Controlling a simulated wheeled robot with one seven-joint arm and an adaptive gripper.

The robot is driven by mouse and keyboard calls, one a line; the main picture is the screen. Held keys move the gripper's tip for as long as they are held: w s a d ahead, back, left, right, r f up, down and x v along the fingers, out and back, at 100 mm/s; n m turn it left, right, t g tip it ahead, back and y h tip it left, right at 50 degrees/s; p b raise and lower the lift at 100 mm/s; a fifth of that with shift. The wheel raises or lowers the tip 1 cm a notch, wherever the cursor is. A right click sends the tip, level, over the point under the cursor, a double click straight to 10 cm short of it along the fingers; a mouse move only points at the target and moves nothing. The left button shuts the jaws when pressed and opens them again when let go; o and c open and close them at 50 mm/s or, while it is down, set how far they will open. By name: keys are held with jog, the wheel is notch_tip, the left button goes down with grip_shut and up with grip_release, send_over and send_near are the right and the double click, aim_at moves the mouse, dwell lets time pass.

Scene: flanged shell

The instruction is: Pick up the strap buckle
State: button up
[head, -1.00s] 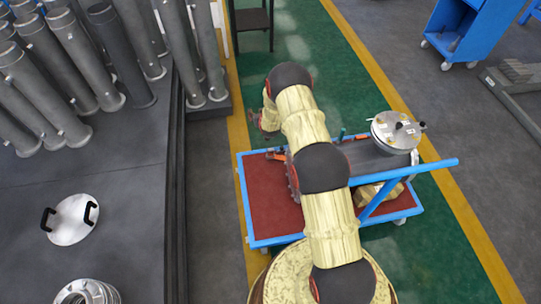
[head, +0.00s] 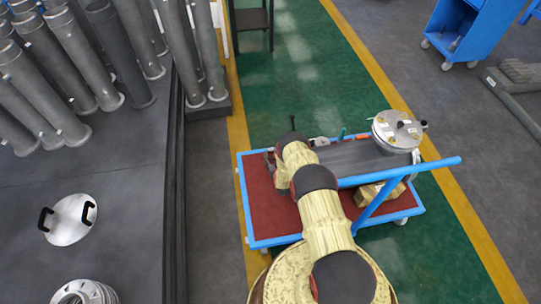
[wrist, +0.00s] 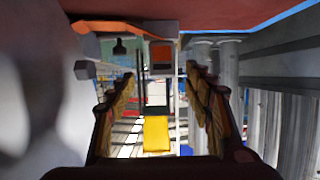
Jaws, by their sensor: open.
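My gripper (wrist: 153,85) is open in the wrist view, with one finger on each side and clear space between them. The wrist view looks along the cart top, with the red surface at the top of the picture. An orange strap-like piece (wrist: 110,27) lies against that red surface, beyond the fingertips; it may be the strap buckle, but I cannot tell for sure. A grey block-shaped part (wrist: 85,70) is beside it, left of the fingers. In the head view my arm reaches low over the cart's left half and hides what is under it.
The blue cart (head: 252,205) has a red top. A round metal-lidded vessel (head: 397,130) stands at its back right, and small orange (head: 362,136) and teal (head: 341,133) items lie along its back. The blue handle (head: 380,205) crosses its right side. Grey pipes (head: 75,65) stand left.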

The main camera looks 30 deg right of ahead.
aim_at(271, 151)
jog(key=b+x, duration=0.1)
jog(key=x, duration=0.1)
jog(key=b+x, duration=0.2)
jog(key=x, duration=0.1)
jog(key=shift+w+r, duration=0.2)
jog(key=shift+w, duration=0.35)
jog(key=shift+c, duration=1.4)
grip_shut()
